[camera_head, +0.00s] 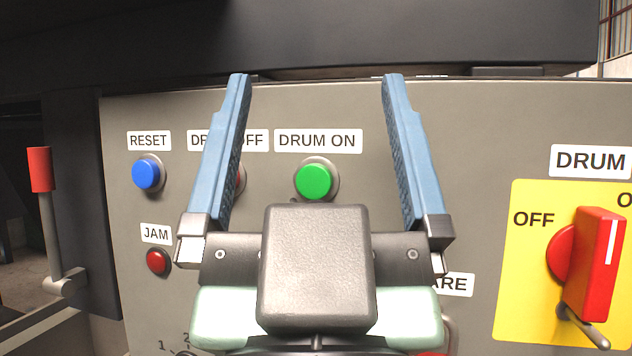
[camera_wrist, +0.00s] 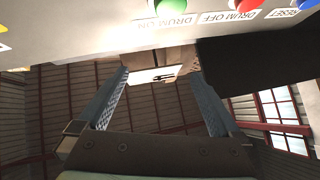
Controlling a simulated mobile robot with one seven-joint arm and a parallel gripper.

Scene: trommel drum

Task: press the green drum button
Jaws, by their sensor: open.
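The green drum button (camera_head: 314,181) sits on the grey panel under the label "DRUM ON" (camera_head: 318,141). My gripper (camera_head: 316,78) is open and empty, its two blue fingers wide apart. In the head view the green button shows between the fingers, just above the dark gripper body. In the wrist view the green button (camera_wrist: 170,8) is at the top edge, upside down, and my gripper (camera_wrist: 160,80) is open below it. I see no finger touching the button; the exact gap to the panel is hard to tell.
A blue RESET button (camera_head: 147,173) and a small red JAM lamp or button (camera_head: 158,262) are at left. My left finger partly hides the red DRUM OFF button, which shows in the wrist view (camera_wrist: 243,4). A red rotary switch (camera_head: 594,264) is at right, a red-handled lever (camera_head: 40,170) far left.

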